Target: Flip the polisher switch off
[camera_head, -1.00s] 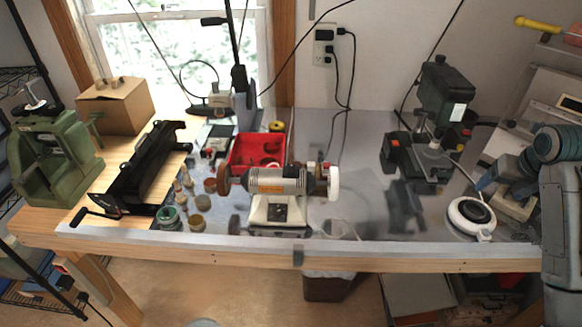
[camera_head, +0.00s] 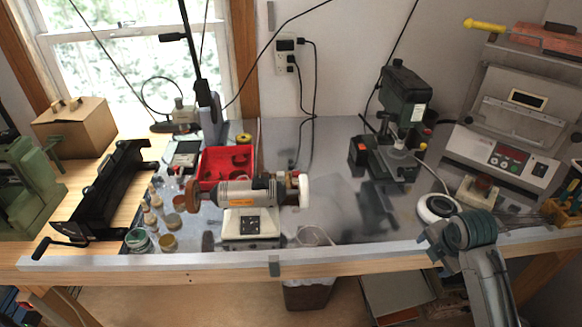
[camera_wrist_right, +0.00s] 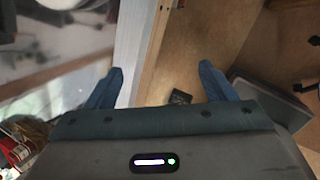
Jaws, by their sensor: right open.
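The polisher (camera_head: 248,192) stands on the bench left of the middle in the head view. It has a silver-grey motor with an orange label, a brown wheel on the left and a white wheel on the right. A dark switch plate (camera_head: 250,225) is on the front of its cream base; its on or off position is too small to tell. My right arm hangs over the bench's front edge, well right of the polisher. My right gripper (camera_wrist_right: 160,88) is open and empty in the wrist view, its blue fingers wide apart. My left gripper is out of view.
A red bin (camera_head: 228,165) is behind the polisher and small jars (camera_head: 168,243) stand to its left. A clear cup (camera_head: 312,236) is at its right. The bench's front edge (camera_head: 340,254) is mostly clear.

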